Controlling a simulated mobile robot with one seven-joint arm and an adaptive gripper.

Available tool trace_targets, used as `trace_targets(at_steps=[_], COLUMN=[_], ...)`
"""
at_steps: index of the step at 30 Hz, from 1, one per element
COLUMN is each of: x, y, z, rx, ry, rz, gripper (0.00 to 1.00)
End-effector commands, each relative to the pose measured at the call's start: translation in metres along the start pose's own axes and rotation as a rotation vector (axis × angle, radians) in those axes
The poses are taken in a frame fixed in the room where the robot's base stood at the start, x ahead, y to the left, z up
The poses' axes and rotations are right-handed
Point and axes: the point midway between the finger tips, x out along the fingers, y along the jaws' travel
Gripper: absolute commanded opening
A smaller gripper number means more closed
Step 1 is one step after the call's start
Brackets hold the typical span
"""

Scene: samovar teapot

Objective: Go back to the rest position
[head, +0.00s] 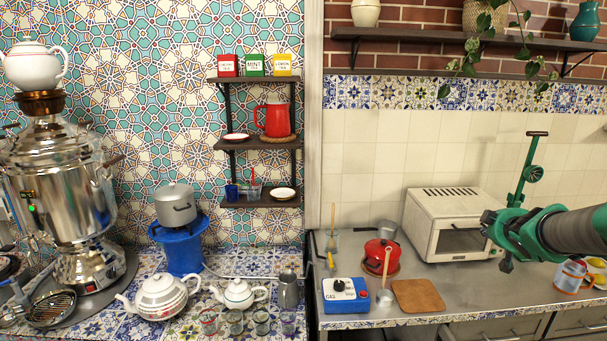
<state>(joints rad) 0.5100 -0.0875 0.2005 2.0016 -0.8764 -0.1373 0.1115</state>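My gripper (497,243) is at the right, at the end of my arm, which comes in from the right edge. It hangs in the air in front of the white toaster oven (450,222) and above the right counter. Its dark fingertips look spread apart, and I see nothing between them. A white teapot (33,66) sits on top of the silver samovar (62,185) at the far left, well away from my gripper.
A green lever device (524,170) with a brown handle rises behind my gripper. An orange-and-grey mug (571,276) stands below my arm. A red pot (381,254), a blue gas box (346,296) and a brown board (418,296) are on the right counter. Teapots and glasses stand left.

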Motion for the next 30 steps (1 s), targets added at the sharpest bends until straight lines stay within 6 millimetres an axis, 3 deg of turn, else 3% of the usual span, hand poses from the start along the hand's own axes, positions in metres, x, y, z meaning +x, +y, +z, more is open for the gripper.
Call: trace_targets(at_steps=[6,12,20,30], x=[-0.072,-0.138,-0.227,-0.344], y=[-0.034,-0.076,-0.145,-0.246], z=[-0.016,-0.013,0.008,0.053], rx=[0.092,0.181,0.285,0.379], ry=[-0.077,-0.157,-0.263,-0.401], rz=[0.004,-0.03,-0.128,-0.337], gripper=[0.31,0.31,0.31,0.31])
